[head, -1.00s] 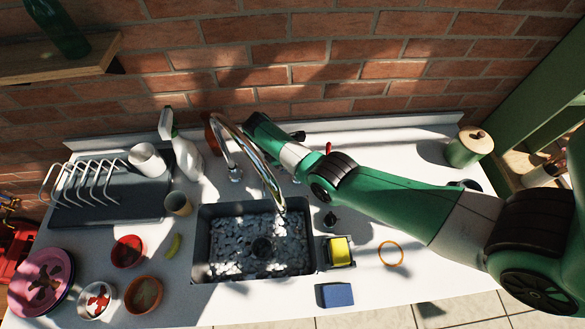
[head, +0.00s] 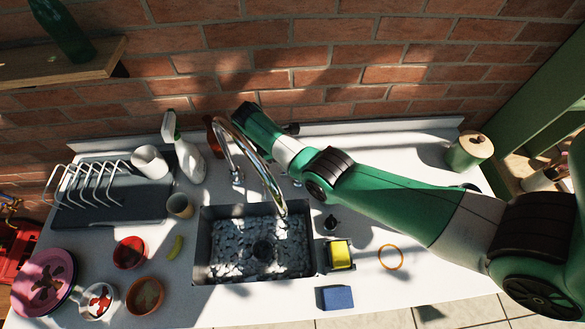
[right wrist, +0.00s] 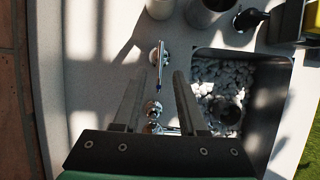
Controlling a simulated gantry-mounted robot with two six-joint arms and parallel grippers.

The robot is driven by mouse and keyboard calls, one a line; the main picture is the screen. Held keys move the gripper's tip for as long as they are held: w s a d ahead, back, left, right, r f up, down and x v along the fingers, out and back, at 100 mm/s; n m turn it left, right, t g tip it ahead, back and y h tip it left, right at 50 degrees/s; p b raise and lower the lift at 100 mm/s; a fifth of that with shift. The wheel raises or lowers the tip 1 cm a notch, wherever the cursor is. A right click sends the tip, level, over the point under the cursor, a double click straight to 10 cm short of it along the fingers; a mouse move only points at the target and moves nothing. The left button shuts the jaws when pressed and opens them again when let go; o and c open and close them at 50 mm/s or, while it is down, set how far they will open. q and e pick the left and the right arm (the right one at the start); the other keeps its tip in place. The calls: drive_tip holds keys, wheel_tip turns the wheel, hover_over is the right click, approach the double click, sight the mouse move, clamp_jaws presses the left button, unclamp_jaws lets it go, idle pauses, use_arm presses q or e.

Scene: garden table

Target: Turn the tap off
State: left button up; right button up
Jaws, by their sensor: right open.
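The chrome tap's spout (head: 262,165) arches over the dark sink (head: 204,240) in the head view. Whether water runs from it cannot be told. In the right wrist view a chrome tap handle (right wrist: 159,56) with a thin lever and a small blue tip stands on the counter. More chrome fittings (right wrist: 152,110) show below it. My right gripper (right wrist: 159,76) is open, its two fingers on either side of the lever as seen there; contact cannot be told. My left gripper is not in view.
A white spray bottle (head: 184,152) and a red-brown bottle (head: 212,132) stand left of the spout. The brick wall (head: 350,75) is close behind. A yellow sponge (head: 339,252) sits right of the sink, near a blue block (head: 337,297).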

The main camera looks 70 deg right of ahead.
drive_tip(key=v, duration=0.6)
drive_tip(key=shift+w+r, duration=0.1)
idle(0.3)
